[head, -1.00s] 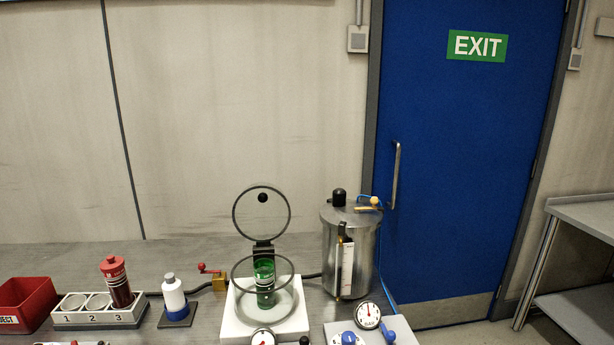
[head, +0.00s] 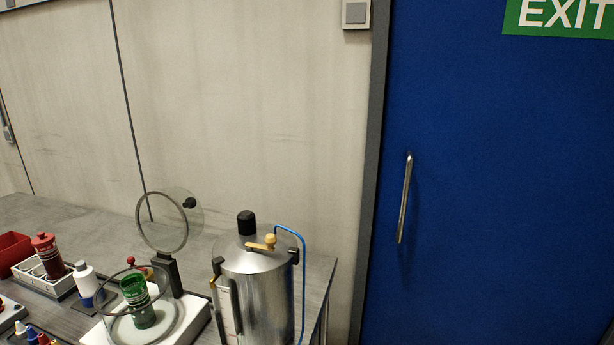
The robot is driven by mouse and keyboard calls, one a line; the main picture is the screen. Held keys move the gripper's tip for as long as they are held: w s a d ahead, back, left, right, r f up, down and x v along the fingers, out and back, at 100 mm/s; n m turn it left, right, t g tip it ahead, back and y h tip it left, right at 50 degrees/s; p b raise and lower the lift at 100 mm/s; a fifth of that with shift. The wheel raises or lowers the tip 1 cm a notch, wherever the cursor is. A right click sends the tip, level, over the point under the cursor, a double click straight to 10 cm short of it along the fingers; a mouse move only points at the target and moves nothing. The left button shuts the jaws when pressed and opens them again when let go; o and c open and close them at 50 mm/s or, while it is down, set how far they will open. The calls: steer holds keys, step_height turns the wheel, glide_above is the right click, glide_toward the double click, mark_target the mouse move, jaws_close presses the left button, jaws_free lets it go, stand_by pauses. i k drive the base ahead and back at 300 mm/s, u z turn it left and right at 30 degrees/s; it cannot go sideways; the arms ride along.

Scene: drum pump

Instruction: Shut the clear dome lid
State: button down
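The clear dome lid (head: 163,222) stands open, tipped up on its dark hinge (head: 168,275) at the back of the white base. It has a grey ring rim and a black knob (head: 189,203) on its far side. Below it, a green cup (head: 139,305) stands upright on the round plate, inside a dark ring (head: 172,325), on the white base (head: 197,318). The front of the base is cut off by the picture's lower edge. My gripper is not in view.
A steel drum (head: 262,290) with a yellow valve and blue hose stands close right of the base. Left are a white bottle (head: 86,281), a rack (head: 60,287) with a red canister (head: 47,256), and a red bin (head: 12,249). The bench ends right of the drum.

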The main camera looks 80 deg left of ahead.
mark_target(190, 202)
steer(key=i, duration=1.85)
steer(key=u, duration=3.5)
steer(key=i, duration=1.65)
